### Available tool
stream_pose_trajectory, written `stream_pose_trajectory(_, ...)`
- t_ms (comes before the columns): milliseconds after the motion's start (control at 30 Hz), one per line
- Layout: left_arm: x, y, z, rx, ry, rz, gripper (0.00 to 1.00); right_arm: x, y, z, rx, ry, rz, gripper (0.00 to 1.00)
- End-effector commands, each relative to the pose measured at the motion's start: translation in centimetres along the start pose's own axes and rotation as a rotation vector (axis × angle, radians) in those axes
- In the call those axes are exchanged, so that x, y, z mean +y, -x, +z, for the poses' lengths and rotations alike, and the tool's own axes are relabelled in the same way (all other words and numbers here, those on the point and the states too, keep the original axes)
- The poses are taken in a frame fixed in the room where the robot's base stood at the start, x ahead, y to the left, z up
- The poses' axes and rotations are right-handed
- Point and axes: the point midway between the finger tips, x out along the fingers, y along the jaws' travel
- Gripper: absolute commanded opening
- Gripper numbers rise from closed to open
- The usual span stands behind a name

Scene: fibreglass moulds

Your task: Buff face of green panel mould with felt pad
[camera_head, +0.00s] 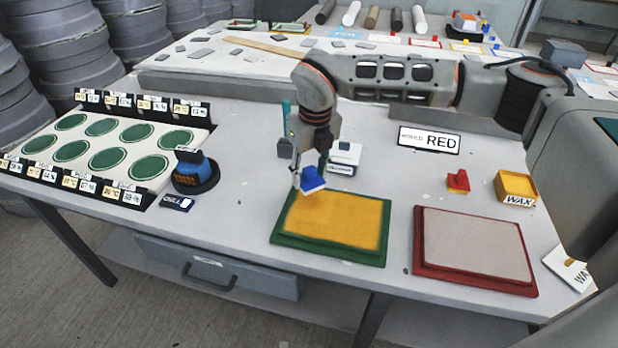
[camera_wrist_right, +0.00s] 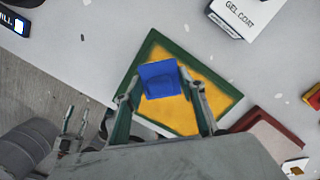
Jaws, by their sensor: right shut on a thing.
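The green panel mould (camera_head: 281,239) lies flat on the table, with a yellow face inside a green rim. It fills the middle of the right wrist view (camera_wrist_right: 222,119). My right gripper (camera_head: 311,172) is shut on a blue felt pad (camera_head: 313,183), at the mould's far edge in the head view. In the right wrist view the pad (camera_wrist_right: 162,82) sits between the fingers, in front of the yellow face. I cannot tell whether it touches. My left gripper (camera_wrist_right: 75,122) seems to show small at the lower left of the wrist view, fingers apart and empty.
A red-rimmed mould (camera_head: 470,246) lies to the right. Behind it are a red pad (camera_head: 458,181), a yellow WAX box (camera_head: 517,188) and a RED sign (camera_head: 429,140). A gel coat box (camera_head: 344,157) stands behind the green mould. A rack of green discs (camera_head: 104,147) is left.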

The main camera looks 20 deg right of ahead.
Motion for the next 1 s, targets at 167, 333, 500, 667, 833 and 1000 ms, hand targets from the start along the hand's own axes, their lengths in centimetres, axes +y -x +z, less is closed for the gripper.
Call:
stream_pose_trajectory(167,-0.3,0.7,-1.4,0.005,-0.001,-0.002,0.4,-0.2,1.9,0.5,-0.001,-0.001,-0.001,0.2)
stream_pose_trajectory(333,-0.4,1.2,-2.1,0.006,-0.002,-0.003,0.4,-0.4,3.3,0.9,-0.001,0.001,-0.001,0.2)
stream_pose_trajectory(500,-0.5,1.3,-2.3,0.006,-0.003,-0.003,0.4,-0.4,3.6,1.0,0.0,0.001,0.0,0.2)
stream_pose_trajectory(667,-0.5,1.2,-2.1,0.004,-0.004,-0.003,0.4,-0.4,3.5,1.0,0.0,0.001,0.0,0.2)
stream_pose_trajectory(833,-0.5,1.1,-2.0,0.003,-0.004,-0.003,0.4,-0.4,3.5,1.0,0.0,0.001,0.0,0.2)
stream_pose_trajectory(1000,-0.5,1.1,-2.0,0.003,-0.004,-0.003,0.4,-0.5,3.5,1.0,0.0,0.001,0.0,0.2)
